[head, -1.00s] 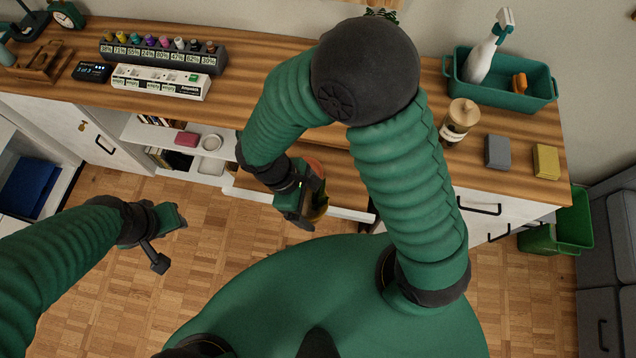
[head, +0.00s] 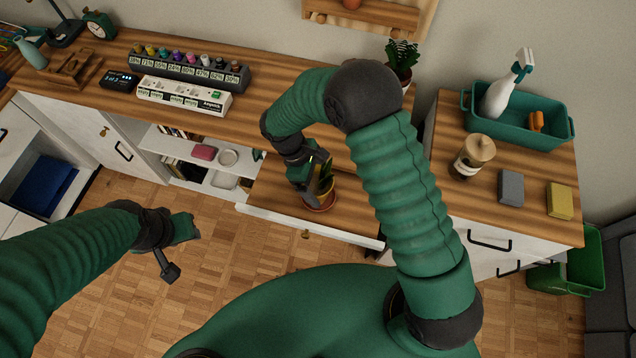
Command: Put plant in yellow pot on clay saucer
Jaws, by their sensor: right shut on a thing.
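My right gripper (head: 318,180) is shut on the yellow pot (head: 324,190), which is partly hidden by the fingers. The pot's green plant (head: 326,169) shows beside the gripper. The reddish clay saucer (head: 319,205) is on the lower wooden surface, directly under the pot in this view, with its rim showing around the pot's base. I cannot tell whether the pot touches it. My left gripper (head: 179,249) is open and empty, above the floor at the left.
A white-fronted wooden ledge (head: 275,197) bears the saucer. Another potted plant (head: 402,60) stands at the back of the desk. A power strip (head: 184,95) and a bottle rack (head: 188,70) are on the left. A green tub (head: 520,118), jar (head: 473,157) and sponges are on the right.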

